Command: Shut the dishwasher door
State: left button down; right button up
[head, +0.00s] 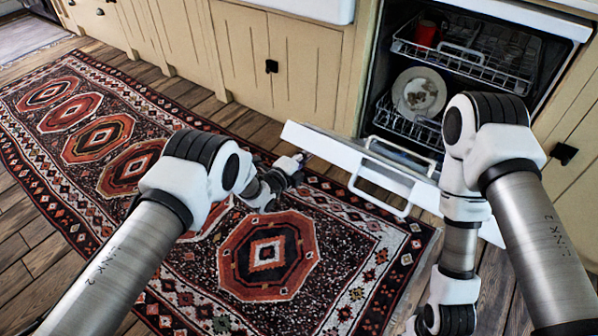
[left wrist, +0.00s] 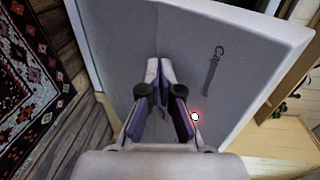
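The dishwasher (head: 455,60) stands open at the upper right of the head view, with its racks showing. Its white door (head: 322,143) is tilted down and outward, with a looped handle (head: 378,203) along its edge. My left gripper (head: 300,160) is at the left end of the door, small in the head view. In the left wrist view my left gripper (left wrist: 159,66) has its fingertips together in front of the white door panel (left wrist: 240,40); whether they touch it is unclear. My right arm crosses in front of the door's right part, and its gripper is out of the frame.
A red cup (head: 426,33) is in the upper rack (head: 470,65), and a plate (head: 419,93) stands in the lower rack (head: 400,122). Cream cabinets (head: 285,50) flank the dishwasher. A patterned rug (head: 340,275) covers the wooden floor in front.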

pick_arm(q)
jog(key=w+d+r, duration=0.1)
jog(key=w+d+r+b, duration=0.1)
jog(key=r, duration=0.1)
jog(key=shift+w+r, duration=0.25)
jog(key=shift+w, duration=0.1)
jog(key=shift+t, duration=0.3)
jog(key=w+d+r+b, duration=0.1)
jog(key=w+b, duration=0.1)
jog(key=b, duration=0.1)
jog(key=w+d+r+b, duration=0.2)
jog(key=b, duration=0.1)
jog(key=w+d+r+b, duration=0.2)
jog(key=w+b, duration=0.1)
jog(key=shift+r, duration=0.2)
jog(key=shift+w+d+r, duration=0.1)
jog(key=shift+d+r, duration=0.05)
jog(key=shift+r, duration=0.15)
jog(key=shift+r, duration=0.1)
